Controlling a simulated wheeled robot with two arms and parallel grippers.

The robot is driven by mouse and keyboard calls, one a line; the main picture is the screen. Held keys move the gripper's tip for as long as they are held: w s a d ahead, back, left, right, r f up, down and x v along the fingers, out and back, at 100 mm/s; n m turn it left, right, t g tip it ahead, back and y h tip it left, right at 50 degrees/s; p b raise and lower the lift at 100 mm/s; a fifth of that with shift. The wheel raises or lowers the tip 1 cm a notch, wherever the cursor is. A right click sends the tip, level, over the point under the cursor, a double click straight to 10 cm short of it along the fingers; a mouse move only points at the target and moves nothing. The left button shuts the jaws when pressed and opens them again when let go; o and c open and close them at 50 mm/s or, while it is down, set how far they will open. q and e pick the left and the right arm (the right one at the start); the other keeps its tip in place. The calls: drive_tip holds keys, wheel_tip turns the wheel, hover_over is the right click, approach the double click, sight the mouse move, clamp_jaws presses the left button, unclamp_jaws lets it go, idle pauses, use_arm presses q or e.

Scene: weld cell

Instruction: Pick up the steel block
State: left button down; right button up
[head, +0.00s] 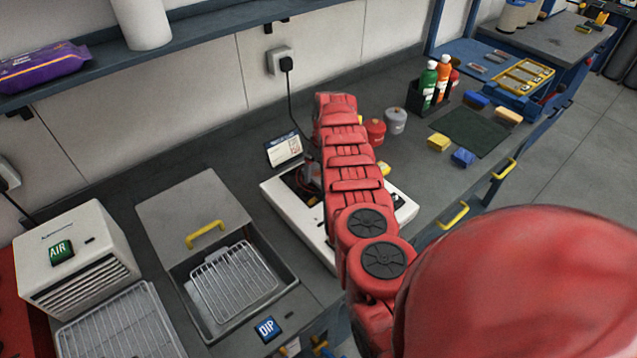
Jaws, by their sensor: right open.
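My right arm comes in from the lower right and reaches over a white plugged-in unit (283,212) on the bench. My right gripper (309,178) shows only in small part, low beside the forearm and over the unit's dark inner area. It is open; the forearm covers most of it. I cannot make out the steel block; the arm hides much of the unit and what may lie there. My left gripper is not in view.
Left are a dip tank (187,295) with a wire basket (233,283) and an air box (75,255). A small card (284,150) stands behind the unit. Red (374,132) and grey (395,121) canisters, bottles (428,85) and coloured blocks (439,143) stand right.

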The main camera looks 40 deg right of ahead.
drive_tip(key=shift+f, duration=0.2)
drive_tip(key=shift+c, duration=0.9)
drive_tip(key=shift+w, duration=0.1)
clamp_jaws()
